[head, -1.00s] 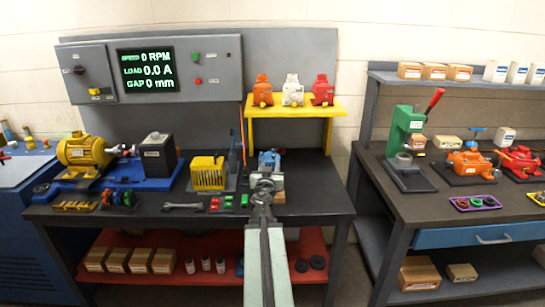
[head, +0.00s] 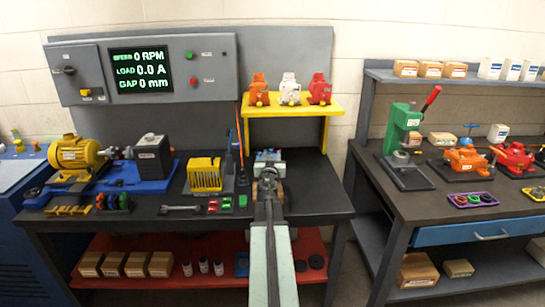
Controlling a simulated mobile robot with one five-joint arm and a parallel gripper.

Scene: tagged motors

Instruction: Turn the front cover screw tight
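A blue-grey fixture (head: 269,157) stands on the dark workbench (head: 318,196) below the yellow shelf. It looks like a vise with a part on it, but my arm covers most of it. My gripper (head: 268,178) is right in front of this fixture and overlaps its front face. I cannot tell whether it touches. The front cover screw cannot be made out; it is too small or hidden behind my gripper. The fingers are too small to show whether they are open or shut.
The yellow shelf (head: 290,108) above holds orange, white and red motors. The bench right of the fixture is clear.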

